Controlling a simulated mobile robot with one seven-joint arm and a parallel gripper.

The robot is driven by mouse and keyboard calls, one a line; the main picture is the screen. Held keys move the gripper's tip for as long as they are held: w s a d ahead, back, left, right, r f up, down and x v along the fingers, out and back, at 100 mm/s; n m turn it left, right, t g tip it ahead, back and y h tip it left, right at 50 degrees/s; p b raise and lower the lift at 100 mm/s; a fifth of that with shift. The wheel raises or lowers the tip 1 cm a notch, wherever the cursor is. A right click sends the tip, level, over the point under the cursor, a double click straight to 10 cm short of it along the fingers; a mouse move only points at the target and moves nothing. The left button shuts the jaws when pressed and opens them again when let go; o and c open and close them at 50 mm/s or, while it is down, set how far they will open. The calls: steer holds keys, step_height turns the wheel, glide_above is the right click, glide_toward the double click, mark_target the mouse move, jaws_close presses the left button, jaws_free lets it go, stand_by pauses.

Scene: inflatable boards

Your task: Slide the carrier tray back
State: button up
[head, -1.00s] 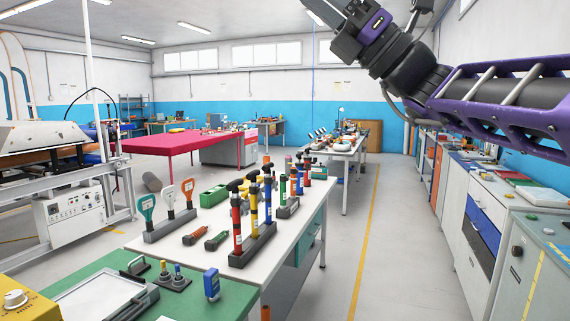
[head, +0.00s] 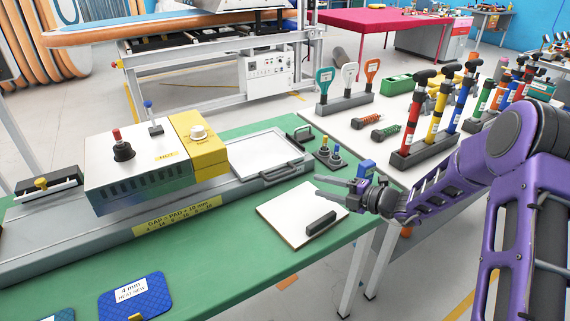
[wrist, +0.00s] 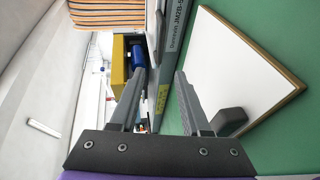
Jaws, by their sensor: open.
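The likely carrier tray (head: 264,153) is a white plate in a grey frame with a dark handle (head: 281,172) on its near right side. It lies at the right end of a long grey rail (head: 60,243), right of the yellow block of a heater-like unit. My gripper (head: 319,186) is open and empty, to the right of the tray and apart from it, above the green table. In the wrist view, my gripper (wrist: 160,72) shows two spread fingers, with the grey rail (wrist: 180,40) beyond. I cannot clearly make out the tray there.
A loose white board (head: 285,222) with a black handle lies on the green table below my gripper. The heater-like unit (head: 135,178) has a red knob. Small plugs (head: 330,155) and a blue gadget (head: 366,168) stand near my gripper. Pumps (head: 432,120) stand on the white table.

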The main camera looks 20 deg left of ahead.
mark_target(282, 175)
steer(key=x, duration=0.9)
steer(key=b+x, duration=0.1)
steer(key=x, duration=0.4)
steer(key=shift+w+a+f, duration=0.15)
steer(key=shift+w, duration=0.25)
jaws_close()
stand_by(0.6)
